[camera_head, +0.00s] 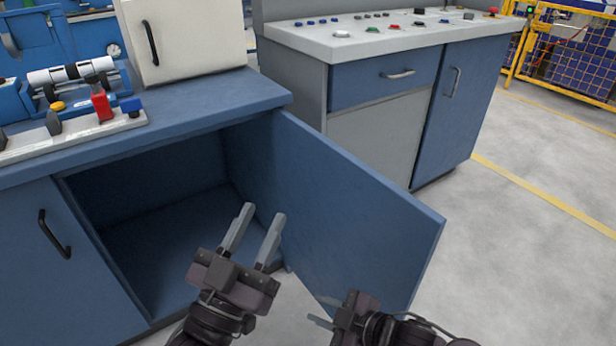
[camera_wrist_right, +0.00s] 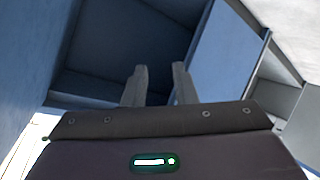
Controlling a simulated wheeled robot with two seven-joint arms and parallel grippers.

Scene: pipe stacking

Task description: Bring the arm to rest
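My left gripper (camera_head: 263,211) is open and empty. Its two grey fingers are apart and point up in the picture, in front of the open lower cabinet (camera_head: 150,245). My right gripper (camera_head: 318,312) is at the bottom centre of the head view, close to the lower part of the open blue cabinet door (camera_head: 345,215). The right wrist view shows its two fingers (camera_wrist_right: 158,68) apart with nothing between them. I cannot tell from the head view whether it touches the door. No pipe is seen in either gripper.
The open door juts out from the cabinet toward my arms. The blue worktop (camera_head: 200,106) holds a white box with a black handle (camera_head: 195,40) and a fixture with white cylinders (camera_head: 70,72). A control counter (camera_head: 365,40) stands behind. Free floor (camera_head: 510,260) lies at the right.

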